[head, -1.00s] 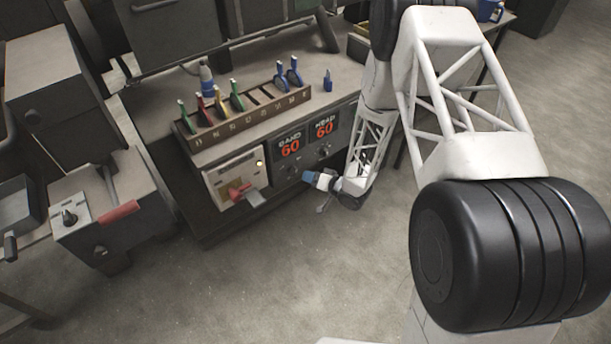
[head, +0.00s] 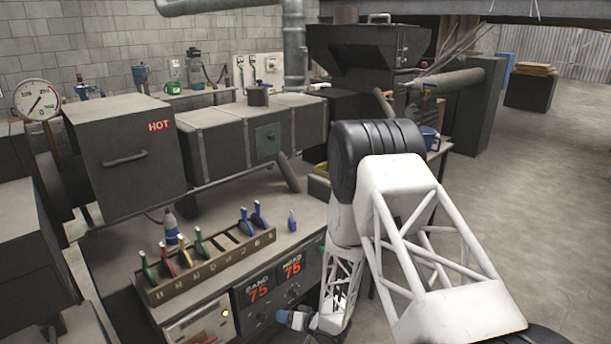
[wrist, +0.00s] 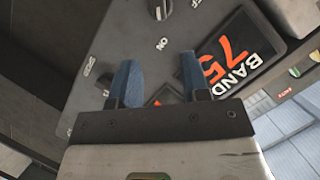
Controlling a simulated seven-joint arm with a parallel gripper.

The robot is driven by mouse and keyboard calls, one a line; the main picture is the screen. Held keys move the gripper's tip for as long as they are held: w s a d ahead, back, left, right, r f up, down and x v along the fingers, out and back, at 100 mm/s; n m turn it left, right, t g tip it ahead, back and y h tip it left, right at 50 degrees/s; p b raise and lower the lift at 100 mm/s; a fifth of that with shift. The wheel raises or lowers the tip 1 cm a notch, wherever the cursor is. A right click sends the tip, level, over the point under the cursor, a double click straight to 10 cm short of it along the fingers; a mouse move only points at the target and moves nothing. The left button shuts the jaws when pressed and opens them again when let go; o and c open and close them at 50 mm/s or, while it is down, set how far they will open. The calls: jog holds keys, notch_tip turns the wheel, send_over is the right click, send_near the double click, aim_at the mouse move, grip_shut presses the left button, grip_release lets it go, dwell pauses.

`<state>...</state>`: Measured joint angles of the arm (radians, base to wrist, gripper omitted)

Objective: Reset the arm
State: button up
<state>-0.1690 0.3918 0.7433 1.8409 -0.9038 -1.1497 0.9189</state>
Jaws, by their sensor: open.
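My arm comes in white and black from the right of the head view and bends down toward the front of the machine. My gripper (head: 291,318) is low in the head view, in front of the machine's control panel. In the wrist view its two blue fingertips (wrist: 158,85) stand apart with nothing between them. They point at the panel (wrist: 135,45), near a knob (wrist: 160,9) and the orange "BAND 75" display (wrist: 232,62). I cannot tell whether the fingers touch the panel.
A rack (head: 212,264) of several coloured-handled tools stands on the bench (head: 112,258), with a spray bottle (head: 171,228) behind it. A lone blue piece (head: 292,220) stands right of the rack. A large "HOT" box (head: 125,155) rises behind. The floor (head: 530,190) at right is clear.

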jog(key=w+d+r+m+t+h, duration=0.1)
jog(key=d+r+h, duration=0.4)
jog(key=r, duration=0.6)
jog(key=w+d+r+t+h, duration=0.1)
jog(key=d+r+h, duration=0.2)
jog(key=d+r, duration=0.7)
jog(key=s+d+r+m+g+h, duration=0.1)
jog(key=s+d+r+h, duration=0.15)
jog(key=s+r, duration=0.45)
jog(key=s+d+r+g+h, duration=0.15)
jog(key=s+d+r, duration=0.25)
jog(key=r, duration=0.4)
jog(key=s+d+r+g, duration=0.1)
jog(key=s+r, duration=0.2)
jog(key=s, duration=0.7)
jog(key=s+d+r+g, duration=0.1)
jog(key=s+r, duration=0.3)
jog(key=s, duration=0.6)
jog(key=s+d+r+m+g, duration=0.1)
jog(key=s+r+g, duration=0.1)
jog(key=s, duration=0.8)
jog(key=shift+d+r+h, duration=0.25)
jog(key=shift+r+h, duration=0.05)
jog(key=shift+r, duration=0.55)
